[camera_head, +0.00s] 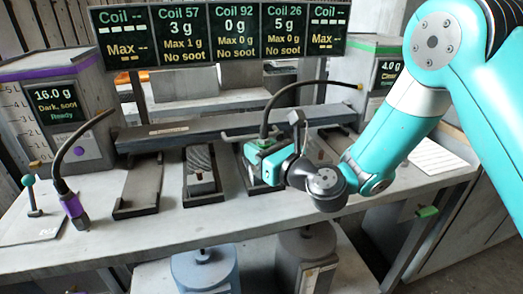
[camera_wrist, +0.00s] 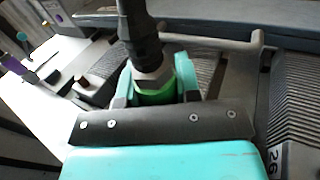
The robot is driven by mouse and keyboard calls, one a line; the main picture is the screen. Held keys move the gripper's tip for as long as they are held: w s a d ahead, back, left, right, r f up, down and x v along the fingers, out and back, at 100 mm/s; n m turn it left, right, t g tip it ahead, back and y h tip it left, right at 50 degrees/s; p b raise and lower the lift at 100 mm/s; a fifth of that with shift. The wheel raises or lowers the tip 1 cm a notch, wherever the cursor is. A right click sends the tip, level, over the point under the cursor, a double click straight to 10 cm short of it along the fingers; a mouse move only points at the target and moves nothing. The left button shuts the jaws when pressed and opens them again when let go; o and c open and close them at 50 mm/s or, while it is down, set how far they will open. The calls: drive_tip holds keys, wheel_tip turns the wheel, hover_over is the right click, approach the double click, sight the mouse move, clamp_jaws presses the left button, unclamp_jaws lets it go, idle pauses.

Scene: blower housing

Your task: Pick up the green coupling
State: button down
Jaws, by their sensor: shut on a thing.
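The green coupling (camera_wrist: 157,97) sits between the two fingers of my gripper (camera_wrist: 152,88) in the wrist view, with a dark hose rising from its grey collar. In the head view the coupling (camera_head: 262,144) shows as a small green patch at my gripper (camera_head: 267,158), over the bench near the coil trays. My gripper is shut on it. The black hose (camera_head: 267,112) curves up and to the right from it. The coupling's lower end is hidden by my gripper.
A purple coupling (camera_head: 75,210) with its own curved hose stands at the left of the bench. Coil trays (camera_head: 200,177) lie left of my gripper, and a ribbed coil (camera_wrist: 288,110) lies at right in the wrist view. Blue and grey canisters (camera_head: 206,272) stand below the bench.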

wheel_tip(320, 180, up, 20)
drive_tip(key=p, duration=1)
drive_tip(key=shift+p, duration=0.35)
drive_tip(key=shift+d, duration=0.1)
idle(0.4)
